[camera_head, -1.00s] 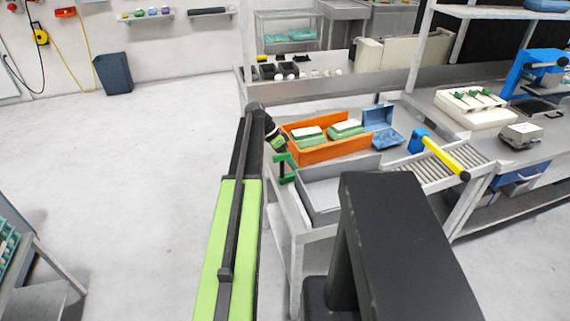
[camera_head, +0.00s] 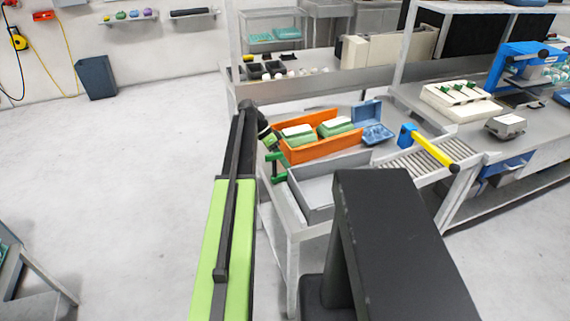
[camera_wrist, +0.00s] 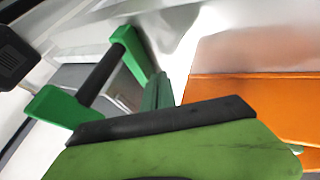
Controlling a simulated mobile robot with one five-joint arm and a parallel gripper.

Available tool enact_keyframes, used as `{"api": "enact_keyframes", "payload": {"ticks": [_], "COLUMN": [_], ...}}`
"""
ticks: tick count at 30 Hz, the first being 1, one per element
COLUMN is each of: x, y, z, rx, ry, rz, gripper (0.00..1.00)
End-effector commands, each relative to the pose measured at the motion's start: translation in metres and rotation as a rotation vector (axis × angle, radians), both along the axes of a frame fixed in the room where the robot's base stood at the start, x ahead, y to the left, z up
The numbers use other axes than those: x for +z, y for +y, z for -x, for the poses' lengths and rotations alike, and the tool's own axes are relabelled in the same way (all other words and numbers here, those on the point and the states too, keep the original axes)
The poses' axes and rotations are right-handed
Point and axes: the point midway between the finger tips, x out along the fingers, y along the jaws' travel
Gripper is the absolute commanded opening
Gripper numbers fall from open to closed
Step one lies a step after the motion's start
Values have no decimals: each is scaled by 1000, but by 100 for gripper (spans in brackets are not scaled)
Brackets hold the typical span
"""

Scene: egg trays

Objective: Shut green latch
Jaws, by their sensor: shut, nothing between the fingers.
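The green latch (camera_head: 277,157) is at the left end of the workbench, in front of the orange tray (camera_head: 305,153). In the wrist view the latch (camera_wrist: 126,48) shows as two green brackets joined by a black bar. I cannot tell whether it is open or shut. My gripper (camera_head: 268,134) is at the end of my lime-green and black arm, just above the latch and beside the tray's left end. In the wrist view my green gripper with its black edge (camera_wrist: 165,120) fills the bottom and hides part of the latch. It is shut and empty; contact with the latch is unclear.
The orange tray holds green egg cartons (camera_head: 298,134). A grey open box (camera_head: 313,212) stands in front of it. A blue open carton (camera_head: 376,133) and a roller track (camera_head: 425,160) with a yellow-handled lever (camera_head: 435,148) are to the right.

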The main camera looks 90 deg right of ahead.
Motion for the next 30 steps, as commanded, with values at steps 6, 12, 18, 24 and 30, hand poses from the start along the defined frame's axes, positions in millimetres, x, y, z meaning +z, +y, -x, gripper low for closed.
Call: {"api": "enact_keyframes", "payload": {"ticks": [6,12,18,24,30], "x": [10,62,82,80,80], "y": [-39,-53,-63,-64,-64], "z": [-14,-41,-59,-61,-75], "rx": [5,4,4,4,21], "ry": [0,-1,1,-1,0], "rz": [0,0,0,0,0], "gripper": [0,0,0,0,0]}}
